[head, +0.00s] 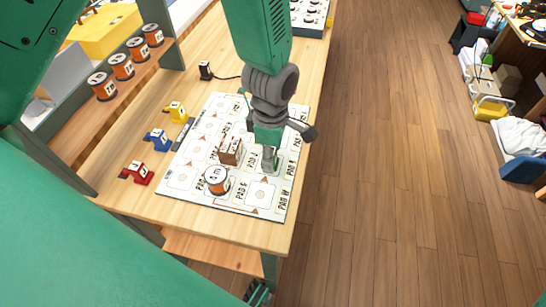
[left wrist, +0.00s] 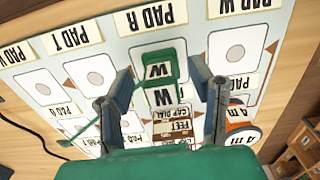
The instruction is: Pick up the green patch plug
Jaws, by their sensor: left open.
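The green patch plug (head: 268,140) stands on the white pad board (head: 200,190), partly hidden by my gripper in the head view. In the left wrist view the green plug (left wrist: 158,68) carries a white label with a W and sits on the square under the PAD R label. My left gripper (head: 280,128) is over the board, pointing down. It is open, with one finger on each side of the plug. The fingers (left wrist: 160,80) show gaps to the plug in the left wrist view.
A brown block (head: 231,150) and an orange-and-white cylinder (head: 217,180) stand close by on the board. Red (head: 137,172), blue (head: 158,139) and yellow (head: 176,112) plugs lie left of it. A black plug (head: 206,70) with a cable lies farther back. Several orange cylinders line the left shelf.

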